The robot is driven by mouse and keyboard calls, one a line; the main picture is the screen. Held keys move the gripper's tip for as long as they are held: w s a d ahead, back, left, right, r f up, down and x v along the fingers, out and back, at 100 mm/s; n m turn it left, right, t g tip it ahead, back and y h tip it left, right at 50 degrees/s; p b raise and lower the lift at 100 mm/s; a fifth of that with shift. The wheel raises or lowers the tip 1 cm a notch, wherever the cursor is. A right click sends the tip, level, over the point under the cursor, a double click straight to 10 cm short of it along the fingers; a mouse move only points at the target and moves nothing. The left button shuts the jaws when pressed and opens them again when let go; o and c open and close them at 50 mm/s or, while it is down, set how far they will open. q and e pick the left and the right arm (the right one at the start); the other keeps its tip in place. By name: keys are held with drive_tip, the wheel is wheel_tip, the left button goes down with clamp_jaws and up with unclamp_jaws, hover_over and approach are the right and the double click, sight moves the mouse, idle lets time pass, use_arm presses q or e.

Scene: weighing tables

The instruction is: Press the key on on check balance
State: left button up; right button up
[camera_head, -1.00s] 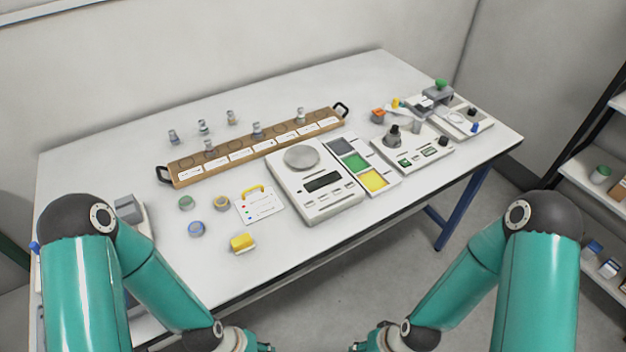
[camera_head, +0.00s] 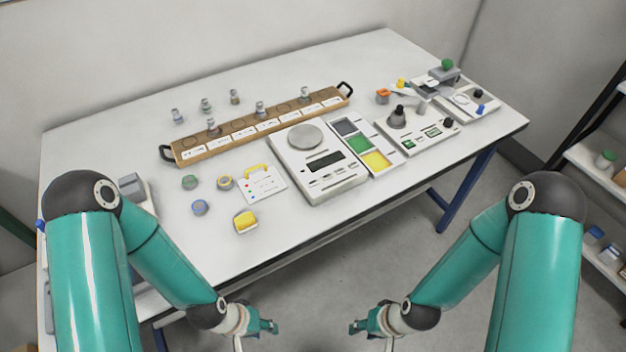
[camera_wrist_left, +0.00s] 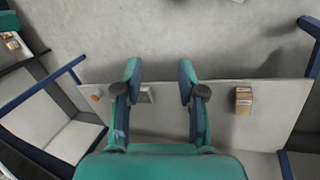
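A white balance (camera_head: 345,187) with a round grey pan (camera_head: 306,136), a dark display (camera_head: 325,162) and a row of small keys along its front stands at the middle of the table. Its key labels are too small to read, and I cannot tell whether it is the check balance. My left gripper (camera_head: 268,327) is low in front of the table edge, apart from the balance. In the left wrist view its two fingers (camera_wrist_left: 160,75) are spread with nothing between them. My right gripper (camera_head: 356,328) hangs opposite, also away from the table; its fingers are too small to judge.
A wooden rack (camera_head: 220,143) with small jars lies behind the balance. Coloured trays (camera_head: 358,143) and a white device (camera_head: 425,138) stand to its right. Another device (camera_head: 131,186) is partly hidden by my left arm.

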use_arm(q)
clamp_jaws()
idle(1.4)
